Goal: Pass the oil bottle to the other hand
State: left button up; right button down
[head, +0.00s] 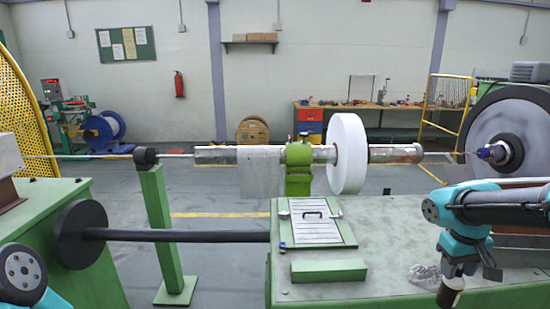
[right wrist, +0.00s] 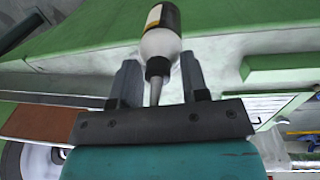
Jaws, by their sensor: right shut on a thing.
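The oil bottle (right wrist: 161,45) is between the two fingers of my right gripper (right wrist: 160,65) in the right wrist view. It has a white shoulder, a narrow nozzle pointing back to the palm, and a dark body with a pale label. In the head view the bottle (head: 449,293) hangs roughly upright under my right gripper (head: 456,274), at the lower right over the green machine bed. The right gripper is shut on it. At the lower left only a part of my left arm shows; the left gripper is out of view.
A crumpled pale cloth (head: 424,276) lies on the green machine bed (head: 385,235), left of the bottle. A hatch with a handle (head: 313,222) and a green block (head: 329,271) are further left. A horizontal shaft with a white disc (head: 347,153) runs behind. A black bar (head: 180,236) crosses the left.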

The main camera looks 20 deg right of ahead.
jog(key=s+m, duration=0.1)
jog(key=m, duration=0.1)
jog(key=s+a+m, duration=0.1)
jog(key=s+m, duration=0.1)
jog(key=m, duration=0.1)
jog(key=shift+s+f, duration=0.2)
jog(key=shift+s, duration=0.1)
jog(key=w+a+r, duration=0.2)
jog(key=w+a, duration=1.1)
jog(key=a, duration=0.3)
jog(key=w+a+r, duration=0.3)
jog(key=w+a, duration=1)
jog(key=a, duration=0.3)
jog(key=w+a+r, duration=0.3)
jog(key=w+a, duration=1.1)
jog(key=a, duration=0.3)
jog(key=shift+f, duration=0.1)
